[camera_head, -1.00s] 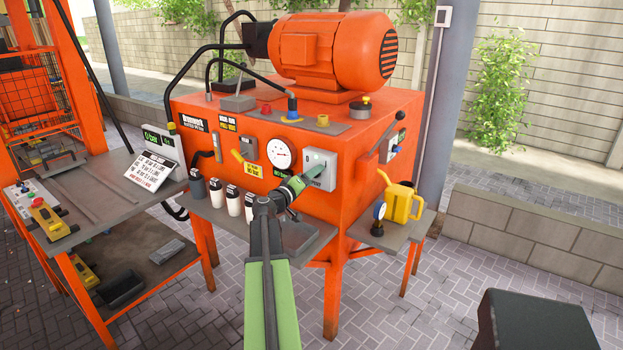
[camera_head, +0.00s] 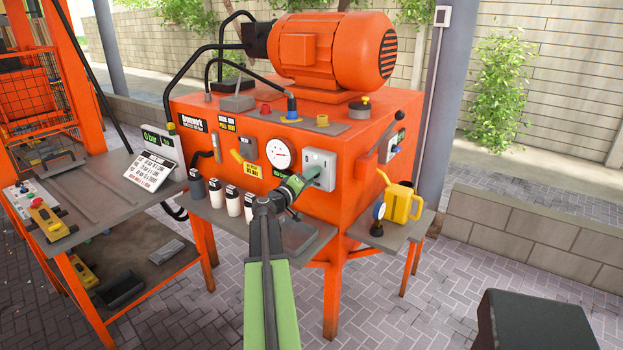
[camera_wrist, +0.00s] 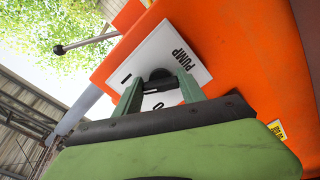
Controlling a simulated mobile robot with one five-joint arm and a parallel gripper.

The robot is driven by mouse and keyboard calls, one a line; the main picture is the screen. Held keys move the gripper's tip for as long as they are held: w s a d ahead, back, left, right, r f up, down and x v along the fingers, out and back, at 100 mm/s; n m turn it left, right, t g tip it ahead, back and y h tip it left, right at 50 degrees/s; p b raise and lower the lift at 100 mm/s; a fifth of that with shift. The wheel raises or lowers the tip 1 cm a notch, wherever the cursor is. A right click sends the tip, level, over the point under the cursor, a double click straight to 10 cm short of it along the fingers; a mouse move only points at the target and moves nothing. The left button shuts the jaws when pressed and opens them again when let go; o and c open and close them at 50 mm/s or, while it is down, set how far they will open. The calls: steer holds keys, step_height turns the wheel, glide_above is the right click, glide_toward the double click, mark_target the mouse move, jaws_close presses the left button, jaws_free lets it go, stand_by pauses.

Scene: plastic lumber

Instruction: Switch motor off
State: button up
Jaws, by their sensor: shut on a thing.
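The switch box (camera_head: 327,181) is a light grey box on the front of the orange machine. In the wrist view its white plate (camera_wrist: 198,62) reads PUMP, with I and O marks. A black rotary knob (camera_wrist: 158,76) sits on the plate. My gripper (camera_head: 312,173) reaches the box from the front left. In the wrist view its two green fingers (camera_wrist: 160,88) stand on either side of the knob, shut on it. The fingers partly hide the knob and the lettering. The orange motor (camera_head: 335,48) lies on top of the machine.
A round gauge (camera_head: 280,153) is just left of the box. Several bottles (camera_head: 232,200) stand on the shelf below. A yellow can (camera_head: 400,203) and a lever (camera_head: 385,136) are to the right. A display (camera_head: 158,141) is on the left.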

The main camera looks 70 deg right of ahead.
steer(key=n, duration=1.2)
steer(key=shift+a+r, duration=0.15)
steer(key=shift+r, duration=0.05)
steer(key=shift+n, duration=0.5)
steer(key=o, duration=1.4)
steer(key=shift+c, duration=0.2)
steer(key=v, duration=1.7)
steer(key=shift+a, duration=0.2)
steer(key=shift+w, duration=0.1)
